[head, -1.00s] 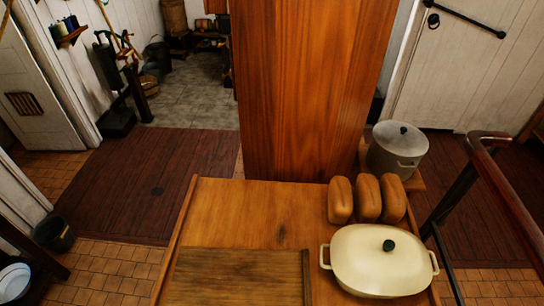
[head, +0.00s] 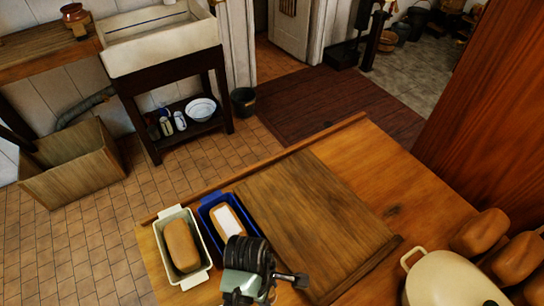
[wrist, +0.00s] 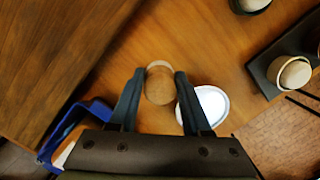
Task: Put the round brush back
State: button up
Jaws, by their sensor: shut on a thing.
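My gripper (wrist: 156,76) shows in the wrist view with its two dark fingers on either side of a round tan thing, which looks like the round brush (wrist: 159,86). It is shut on this thing, held over the wooden table. Only the thing's round end shows, so its full shape is hidden. In the head view my dark and pale green wrist (head: 248,272) is at the bottom, above the table near the loaf tins. The fingers and the brush cannot be made out there.
The wooden table (head: 385,160) bears a board (head: 315,205), a blue loaf tin (head: 205,212), a pale loaf tin (head: 167,238) and a cream pot (head: 450,280). A white dish (wrist: 210,105) and dark tray (wrist: 268,75) show in the wrist view. A sink (head: 160,40) stands beyond open floor.

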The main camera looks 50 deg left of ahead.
aim_at(270, 298)
jog(key=shift+f, duration=2.4)
jog(key=shift+d+f, duration=0.1)
jog(key=o, duration=1.2)
jog(key=r, duration=0.4)
jog(key=a+r, duration=0.1)
jog(key=r, duration=0.3)
jog(key=s+r, duration=0.1)
jog(key=r, duration=0.3)
jog(key=shift+a+r, duration=0.1)
jog(key=shift+a, duration=0.15)
